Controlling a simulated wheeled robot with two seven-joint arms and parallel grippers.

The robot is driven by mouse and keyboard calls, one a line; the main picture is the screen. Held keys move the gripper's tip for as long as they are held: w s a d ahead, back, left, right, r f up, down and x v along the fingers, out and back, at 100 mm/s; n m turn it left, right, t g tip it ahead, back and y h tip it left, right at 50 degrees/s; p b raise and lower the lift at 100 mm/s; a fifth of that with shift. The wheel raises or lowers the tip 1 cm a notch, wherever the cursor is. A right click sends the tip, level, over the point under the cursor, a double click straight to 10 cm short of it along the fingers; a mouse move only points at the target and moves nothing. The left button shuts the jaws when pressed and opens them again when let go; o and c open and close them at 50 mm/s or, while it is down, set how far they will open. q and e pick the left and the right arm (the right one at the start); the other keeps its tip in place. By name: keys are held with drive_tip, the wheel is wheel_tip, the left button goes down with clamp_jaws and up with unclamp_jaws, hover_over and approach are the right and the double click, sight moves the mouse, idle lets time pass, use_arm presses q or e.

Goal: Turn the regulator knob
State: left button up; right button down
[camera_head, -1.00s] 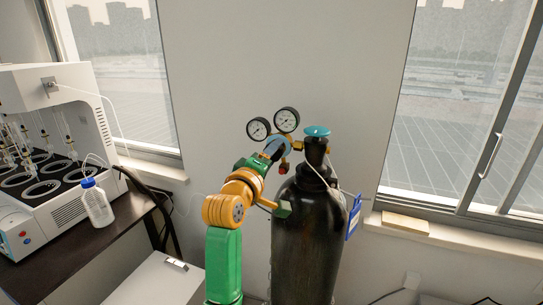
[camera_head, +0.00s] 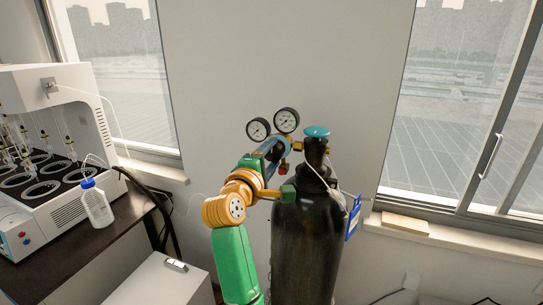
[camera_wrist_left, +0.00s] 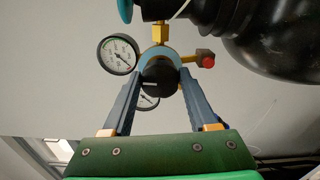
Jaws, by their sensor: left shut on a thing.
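The black regulator knob (camera_wrist_left: 160,77) sits under the gas regulator in the left wrist view, with a white mark on its face. My left gripper (camera_wrist_left: 162,84) has its two blue-grey fingers on either side of the knob and is shut on it. In the head view the left gripper (camera_head: 272,149) is at the regulator, beside the cylinder's neck, and the knob is hidden or too small to make out. Two round gauges (camera_head: 286,120) stand above the gripper. My right gripper is not in view.
The dark gas cylinder (camera_head: 303,245) with a teal top valve (camera_head: 317,131) stands right beside my arm. A distiller (camera_head: 50,150) and a plastic bottle (camera_head: 96,204) are on the left bench. The wall is behind.

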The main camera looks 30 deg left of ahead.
use_arm(q)
drive_tip(key=o, duration=1.4)
drive_tip(key=shift+s+f, duration=0.1)
drive_tip(key=shift+s, duration=0.05)
drive_tip(key=b+v, duration=0.2)
drive_tip(key=v, duration=0.4)
drive_tip(key=shift+s+b, duration=0.3)
drive_tip(key=shift+s, duration=0.05)
